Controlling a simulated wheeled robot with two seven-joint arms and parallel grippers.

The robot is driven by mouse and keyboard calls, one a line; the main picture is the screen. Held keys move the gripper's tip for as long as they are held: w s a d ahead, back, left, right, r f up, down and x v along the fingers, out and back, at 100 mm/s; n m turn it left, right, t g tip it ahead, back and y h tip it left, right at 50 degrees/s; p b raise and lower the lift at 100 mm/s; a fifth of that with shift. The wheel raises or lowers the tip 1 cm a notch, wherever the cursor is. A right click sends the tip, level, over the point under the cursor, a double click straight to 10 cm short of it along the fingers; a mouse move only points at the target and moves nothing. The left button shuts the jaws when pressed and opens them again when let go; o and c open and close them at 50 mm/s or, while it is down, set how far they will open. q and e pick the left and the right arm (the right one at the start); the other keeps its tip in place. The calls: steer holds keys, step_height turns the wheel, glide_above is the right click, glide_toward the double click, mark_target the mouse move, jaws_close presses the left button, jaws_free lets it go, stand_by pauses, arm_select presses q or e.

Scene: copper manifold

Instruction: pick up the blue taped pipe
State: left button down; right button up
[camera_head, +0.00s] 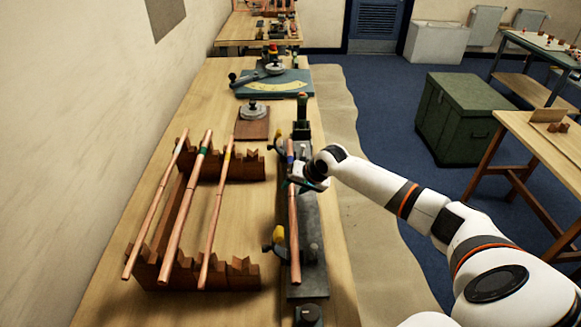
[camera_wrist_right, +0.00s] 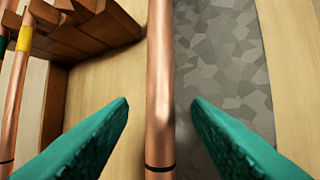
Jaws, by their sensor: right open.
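The blue taped pipe (camera_head: 293,232) is a long copper pipe with a blue band near its far end. It lies lengthwise along a dark metal fixture (camera_head: 313,225) on the workbench. My right gripper (camera_head: 293,181) is at the pipe, a little nearer than the blue band. In the right wrist view, its two green fingers are open, one on each side of the copper pipe (camera_wrist_right: 160,60), with gaps between them and the pipe. A thin dark ring shows low on the pipe there. The blue band is out of that view. My left gripper is not in view.
A wooden notched rack (camera_head: 180,275) left of the fixture holds three copper pipes, one with green tape (camera_head: 203,150) and one with yellow tape (camera_head: 227,153). Yellow-knobbed clamps (camera_head: 279,235) sit along the fixture. A blue bending tool (camera_head: 272,83) stands farther back.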

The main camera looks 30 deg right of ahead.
jaws_close()
stand_by(1.4)
